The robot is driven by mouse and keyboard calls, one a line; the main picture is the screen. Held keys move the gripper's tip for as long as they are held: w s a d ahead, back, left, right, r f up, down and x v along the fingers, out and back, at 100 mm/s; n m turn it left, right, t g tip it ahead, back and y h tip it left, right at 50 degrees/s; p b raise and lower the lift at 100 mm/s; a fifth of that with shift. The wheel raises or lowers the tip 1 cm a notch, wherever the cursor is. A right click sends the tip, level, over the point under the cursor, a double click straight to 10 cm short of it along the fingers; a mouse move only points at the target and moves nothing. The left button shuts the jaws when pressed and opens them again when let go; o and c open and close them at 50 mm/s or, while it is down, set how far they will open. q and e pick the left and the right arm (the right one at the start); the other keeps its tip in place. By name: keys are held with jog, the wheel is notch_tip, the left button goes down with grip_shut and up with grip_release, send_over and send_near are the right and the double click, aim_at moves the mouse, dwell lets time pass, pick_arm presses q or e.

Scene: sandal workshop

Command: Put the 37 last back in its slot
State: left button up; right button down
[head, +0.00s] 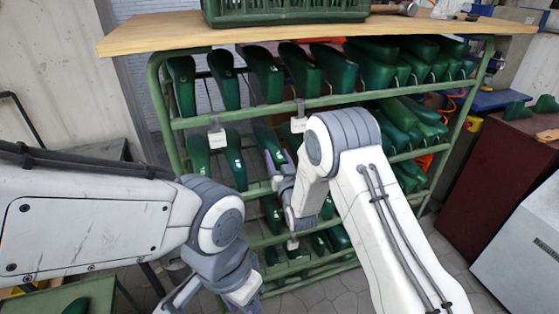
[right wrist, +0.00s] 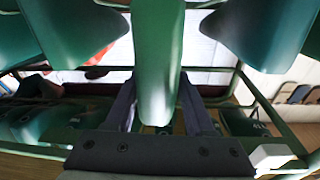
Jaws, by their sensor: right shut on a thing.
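My right gripper (head: 272,160) is at the middle row of the green rack, shut on a dark green last (head: 264,133). In the right wrist view this last (right wrist: 157,55) runs up between the two dark fingers of the gripper (right wrist: 158,105), with a last on either side of it. Its number cannot be read. In the head view it hangs among the row's lasts; whether it touches the rack is hidden by the gripper. My left gripper (head: 238,292) is low at the bottom edge, partly cut off, and its fingers do not show clearly.
The green rack (head: 158,100) holds several rows of green lasts under a wooden top (head: 150,32). White tags (head: 217,140) hang on its rails. A green crate (head: 285,10) stands on top. A dark red cabinet (head: 490,180) is at the right. Paved floor shows below.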

aim_at(273, 149)
jog(key=shift+x, duration=2.05)
jog(key=shift+w+a+f+b, duration=0.1)
jog(key=shift+a+f+b, duration=0.1)
jog(key=shift+f+b, duration=1.05)
jog(key=shift+f, duration=0.15)
jog(key=shift+f+b, duration=0.35)
jog(key=shift+b, duration=0.1)
